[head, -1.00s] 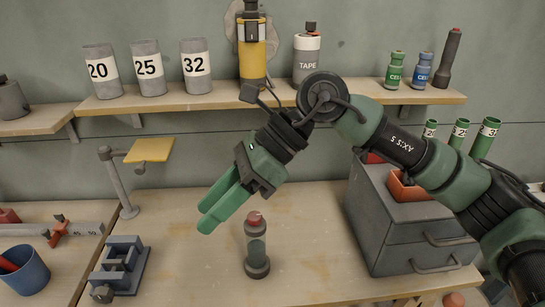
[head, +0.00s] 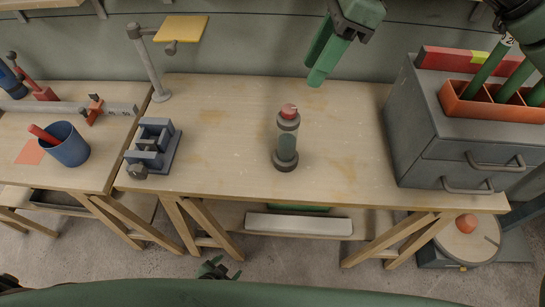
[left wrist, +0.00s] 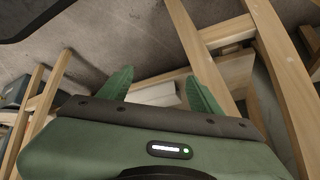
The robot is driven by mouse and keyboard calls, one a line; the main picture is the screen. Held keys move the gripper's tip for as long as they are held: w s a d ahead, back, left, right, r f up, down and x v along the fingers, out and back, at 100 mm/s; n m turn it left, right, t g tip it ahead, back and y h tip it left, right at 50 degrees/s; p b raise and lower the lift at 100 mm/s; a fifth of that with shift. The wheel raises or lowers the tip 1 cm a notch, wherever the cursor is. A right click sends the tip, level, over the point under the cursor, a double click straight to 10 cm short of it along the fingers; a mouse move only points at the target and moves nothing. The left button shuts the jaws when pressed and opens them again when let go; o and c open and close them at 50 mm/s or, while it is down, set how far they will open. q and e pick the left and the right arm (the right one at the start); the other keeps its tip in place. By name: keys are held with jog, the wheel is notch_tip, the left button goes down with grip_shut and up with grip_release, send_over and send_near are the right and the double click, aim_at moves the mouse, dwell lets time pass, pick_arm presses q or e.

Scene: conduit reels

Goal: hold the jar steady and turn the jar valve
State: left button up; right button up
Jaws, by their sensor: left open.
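The jar (head: 287,147) stands upright on the wooden workbench, a dark cylinder with a greenish middle and dark ends. Its red valve (head: 288,111) is on top. My left gripper (head: 213,266) is low in the head view, in front of and below the bench edge, well away from the jar. The left wrist view shows its two green fingers (left wrist: 160,88) spread apart with nothing between them. My right gripper (head: 312,73) hangs behind and above the jar, slightly to its right, not touching it. Its fingers overlap from this angle, so their gap is unclear.
A blue-grey vise (head: 153,147) and a post with a yellow plate (head: 181,29) are left of the jar. A grey drawer cabinet (head: 415,135) with an orange tray (head: 455,105) is on the right. The bench (head: 225,125) around the jar is clear. Wooden trestle legs (head: 375,249) stand below.

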aim_at(283, 143)
pick_arm(q)
jog(key=w+d+r+m+t+h, duration=0.1)
jog(key=w+d+r+m+h, duration=0.1)
jog(key=d+r, duration=0.55)
jog(key=w+d+r+m+t+h, duration=0.1)
jog(key=w+d+r+h, duration=0.15)
jog(key=d+r, duration=0.45)
jog(key=s+d+r+m+h, duration=0.1)
jog(key=s+d+r+h, duration=0.25)
jog(key=r, duration=0.55)
jog(key=s+d+r+m+h, duration=0.2)
jog(key=s+d+r, duration=0.25)
jog(key=r, duration=0.35)
jog(key=w+a+r+n+t+y, duration=0.1)
jog(key=w+a+r+n+t, duration=0.1)
jog(key=w+r, duration=0.3)
jog(key=w+a+r+n+t+y, duration=0.2)
jog(key=w+a+r+n+t, duration=0.1)
jog(key=w+r, duration=0.2)
jog(key=w+a+r+n+t+y, duration=0.2)
jog(key=w+a+r+n+t, duration=0.1)
jog(key=w+r, duration=0.2)
jog(key=shift+w+r, duration=0.1)
jog(key=shift+r, duration=0.75)
jog(key=shift+w+a+r+n+y, duration=0.1)
jog(key=shift+w+r+n+y, duration=0.15)
jog(key=shift+n+y, duration=0.15)
jog(key=x, duration=0.7)
jog(key=shift+w, duration=0.2)
